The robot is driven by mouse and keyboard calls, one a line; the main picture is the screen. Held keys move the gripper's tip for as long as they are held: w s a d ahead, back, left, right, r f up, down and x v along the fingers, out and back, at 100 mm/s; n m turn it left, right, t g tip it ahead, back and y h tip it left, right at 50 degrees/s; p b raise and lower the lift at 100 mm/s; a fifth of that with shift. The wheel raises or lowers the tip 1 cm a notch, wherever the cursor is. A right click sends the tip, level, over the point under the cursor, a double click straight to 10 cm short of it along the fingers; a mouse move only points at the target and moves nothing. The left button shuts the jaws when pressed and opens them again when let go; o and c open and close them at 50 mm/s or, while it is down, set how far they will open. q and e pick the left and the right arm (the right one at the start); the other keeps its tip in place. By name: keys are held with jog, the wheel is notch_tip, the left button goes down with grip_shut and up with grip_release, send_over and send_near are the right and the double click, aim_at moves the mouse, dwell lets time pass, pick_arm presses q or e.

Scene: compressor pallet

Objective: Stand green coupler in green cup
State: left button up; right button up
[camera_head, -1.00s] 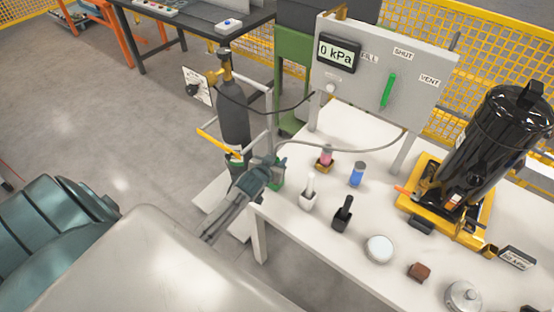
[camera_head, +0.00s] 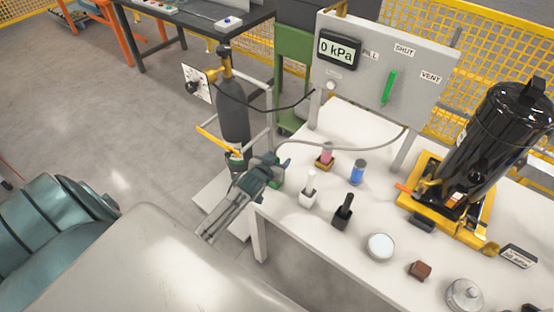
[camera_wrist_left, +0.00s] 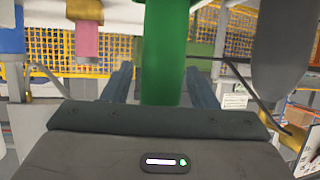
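My left gripper (camera_head: 279,163) is at the near left corner of the white table, at the green cup (camera_head: 277,181). In the left wrist view an upright-looking green coupler (camera_wrist_left: 164,60) runs between the two fingers. A narrow gap shows beside the left finger, so the gripper looks open around it. The green shape widens at the picture's top; where coupler meets cup is not clear. In the head view the gripper hides most of the coupler. My right gripper is not in view.
A pink coupler (camera_head: 327,148), blue coupler (camera_head: 359,167), white holder (camera_head: 308,196) and black holder (camera_head: 342,217) stand close to the right. A grey gas bottle (camera_head: 234,112) stands left of the table. A hose (camera_head: 352,148) crosses behind.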

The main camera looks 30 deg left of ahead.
pick_arm(q)
jog(key=shift+s, duration=0.1)
jog(key=shift+s, duration=0.25)
jog(key=b+v, duration=0.2)
jog(key=v, duration=0.8)
jog(key=shift+r, duration=0.2)
